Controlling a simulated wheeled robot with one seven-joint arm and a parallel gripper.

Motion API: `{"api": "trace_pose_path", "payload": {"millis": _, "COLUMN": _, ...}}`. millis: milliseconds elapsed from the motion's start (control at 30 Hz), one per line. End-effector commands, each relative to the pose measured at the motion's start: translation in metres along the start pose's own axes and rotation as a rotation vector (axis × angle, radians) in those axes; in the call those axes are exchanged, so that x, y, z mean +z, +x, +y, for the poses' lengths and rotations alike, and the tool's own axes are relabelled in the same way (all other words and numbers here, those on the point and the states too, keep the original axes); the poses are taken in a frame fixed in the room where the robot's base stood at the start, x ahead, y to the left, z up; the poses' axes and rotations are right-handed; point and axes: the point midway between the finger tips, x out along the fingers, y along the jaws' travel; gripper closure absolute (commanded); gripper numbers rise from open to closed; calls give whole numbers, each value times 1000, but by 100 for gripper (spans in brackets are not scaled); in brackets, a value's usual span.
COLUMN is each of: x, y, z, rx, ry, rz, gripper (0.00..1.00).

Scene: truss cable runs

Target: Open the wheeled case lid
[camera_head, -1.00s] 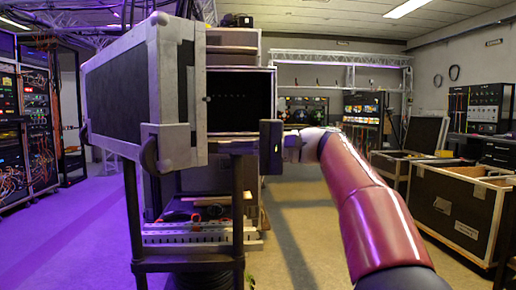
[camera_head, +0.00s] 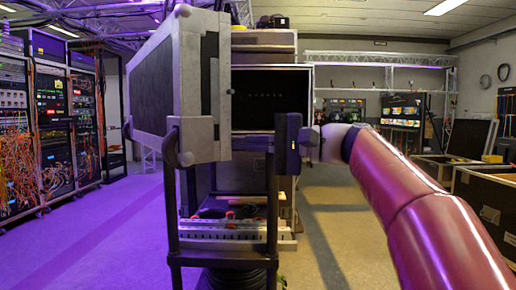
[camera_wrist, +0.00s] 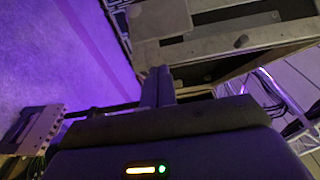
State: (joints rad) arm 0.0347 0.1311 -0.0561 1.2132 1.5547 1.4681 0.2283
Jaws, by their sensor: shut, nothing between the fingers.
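The wheeled case (camera_head: 312,105) stands in the middle of the head view, silver-edged, with a dark, open-looking interior. A thick black panel with silver edging, apparently its lid (camera_head: 150,90), stands upright, swung out at the left. A gap of dark interior shows between the panel's edge and the case's right side. My gripper (camera_wrist: 158,75) is shut and empty, its two fingers together near a pale case edge (camera_wrist: 230,45) in the wrist view. I cannot tell whether the fingertips touch anything.
A black upright frame (camera_head: 174,215) stands below the panel, close to my gripper. Cable racks (camera_head: 55,120) are at the left, and open crates (camera_head: 485,205) at the right. Floor is clear at the left.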

Motion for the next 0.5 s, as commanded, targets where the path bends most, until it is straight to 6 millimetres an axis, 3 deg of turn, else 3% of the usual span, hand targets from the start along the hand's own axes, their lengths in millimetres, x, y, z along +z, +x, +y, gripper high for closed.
{"api": "trace_pose_path", "payload": {"millis": 267, "x": 65, "y": 63, "z": 4, "rx": -1, "ry": -7, "rz": 123, "gripper": 100}}
{"api": "trace_pose_path", "payload": {"millis": 500, "x": 114, "y": 135, "z": 0, "rx": 1, "ry": -2, "rz": 219, "gripper": 100}}
